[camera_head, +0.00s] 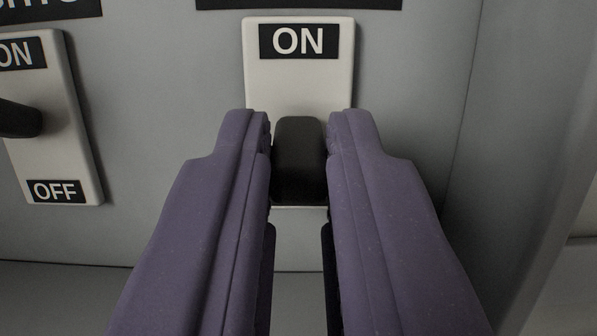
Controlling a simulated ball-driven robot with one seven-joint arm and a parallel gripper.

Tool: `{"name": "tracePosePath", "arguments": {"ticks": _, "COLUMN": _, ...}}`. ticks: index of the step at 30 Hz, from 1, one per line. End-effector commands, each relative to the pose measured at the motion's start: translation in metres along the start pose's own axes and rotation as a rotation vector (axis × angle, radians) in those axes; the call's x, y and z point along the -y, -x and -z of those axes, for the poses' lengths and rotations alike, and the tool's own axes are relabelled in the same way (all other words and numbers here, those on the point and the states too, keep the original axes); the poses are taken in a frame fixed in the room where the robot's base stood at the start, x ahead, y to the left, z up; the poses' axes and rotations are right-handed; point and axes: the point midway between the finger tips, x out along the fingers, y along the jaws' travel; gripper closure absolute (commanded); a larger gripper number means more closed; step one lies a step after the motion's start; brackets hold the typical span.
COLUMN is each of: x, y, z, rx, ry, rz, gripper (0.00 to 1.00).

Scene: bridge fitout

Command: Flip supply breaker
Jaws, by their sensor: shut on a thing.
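The breaker in front of me is a white plate (298,83) with a black ON label at its top. Its black lever (298,160) sticks out toward me near the middle of the plate. My gripper (298,135) has one purple finger on each side of the lever and is shut on it. The lower part of the plate, where another label could be, is hidden behind the lever and fingers. The name sign above the plate is cut off by the top edge, so its words cannot be read.
A second white switch plate (60,120) with ON and OFF labels is at the left, its black lever (18,120) sticking out at mid-height. The grey panel (170,140) is flat between them. A grey side wall (540,130) stands close at the right.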

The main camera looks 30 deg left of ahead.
Motion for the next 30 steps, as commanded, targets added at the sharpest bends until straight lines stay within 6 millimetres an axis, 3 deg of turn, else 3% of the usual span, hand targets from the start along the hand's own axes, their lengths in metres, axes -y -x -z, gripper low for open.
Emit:
{"name": "tracePosePath", "arguments": {"ticks": 1, "x": 0.0004, "y": 0.0034, "z": -0.0133, "rx": -0.033, "ry": 0.001, "rz": 0.001, "gripper": 1.00}}
{"name": "tracePosePath", "arguments": {"ticks": 3, "x": 0.0005, "y": 0.0032, "z": -0.0145, "rx": -0.078, "ry": 0.001, "rz": 0.001, "gripper": 1.00}}
{"name": "tracePosePath", "arguments": {"ticks": 15, "x": 0.0001, "y": 0.0009, "z": -0.0150, "rx": -0.229, "ry": 0.000, "rz": 0.000, "gripper": 1.00}}
{"name": "tracePosePath", "arguments": {"ticks": 30, "x": 0.0000, "y": 0.0000, "z": -0.0130, "rx": -0.245, "ry": 0.000, "rz": 0.000, "gripper": 1.00}}
